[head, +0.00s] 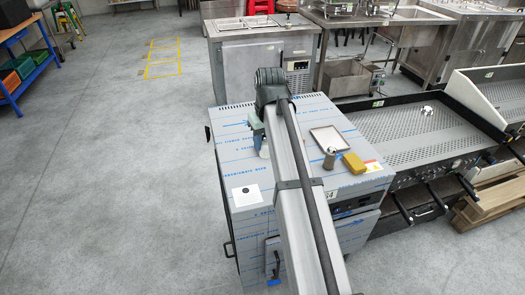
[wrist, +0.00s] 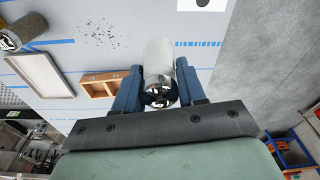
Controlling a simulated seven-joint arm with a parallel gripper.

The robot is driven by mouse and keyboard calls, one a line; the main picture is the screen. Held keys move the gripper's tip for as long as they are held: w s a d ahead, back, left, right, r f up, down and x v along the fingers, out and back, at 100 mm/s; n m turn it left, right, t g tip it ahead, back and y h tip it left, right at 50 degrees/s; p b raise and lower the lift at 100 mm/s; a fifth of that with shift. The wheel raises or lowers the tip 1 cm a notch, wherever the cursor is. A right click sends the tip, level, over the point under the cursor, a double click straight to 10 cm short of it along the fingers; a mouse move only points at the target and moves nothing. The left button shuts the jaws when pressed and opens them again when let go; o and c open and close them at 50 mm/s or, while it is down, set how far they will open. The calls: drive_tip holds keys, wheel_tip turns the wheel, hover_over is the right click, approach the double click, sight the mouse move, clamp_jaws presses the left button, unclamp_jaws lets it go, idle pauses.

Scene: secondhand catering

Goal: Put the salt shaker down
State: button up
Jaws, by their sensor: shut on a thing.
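The salt shaker (wrist: 158,55) is a pale cylinder with a shiny chrome cap. In the wrist view it is between the two blue fingers of my gripper (wrist: 158,88), which is shut on it, with the cap towards the camera. In the head view my gripper (head: 259,138) is over the left part of the film-covered cabinet top (head: 235,150), and a little of the pale shaker (head: 264,151) shows below it. My arm hides part of the scene there. I cannot tell whether the shaker's base touches the top.
A white card with a black dot (head: 247,194) lies at the front left of the top. A shallow tray (head: 326,139), a dark-bodied shaker (head: 330,158) and a yellow sponge (head: 354,163) are to the right. The wrist view shows a small wooden box (wrist: 97,88) and dark specks (wrist: 100,32).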

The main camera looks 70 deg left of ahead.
drive_tip(key=w+a+r, duration=0.1)
drive_tip(key=w+a, duration=0.3)
drive_tip(key=a, duration=0.9)
drive_tip(key=shift+n, duration=0.7)
drive_tip(key=shift+s+f, duration=0.2)
drive_tip(key=shift+f, duration=4.6)
drive_tip(key=shift+f, duration=0.15)
drive_tip(key=o, duration=1.1)
wheel_tip(320, 180, up, 12)
drive_tip(key=d, duration=0.1)
drive_tip(key=shift+w+d, duration=0.25)
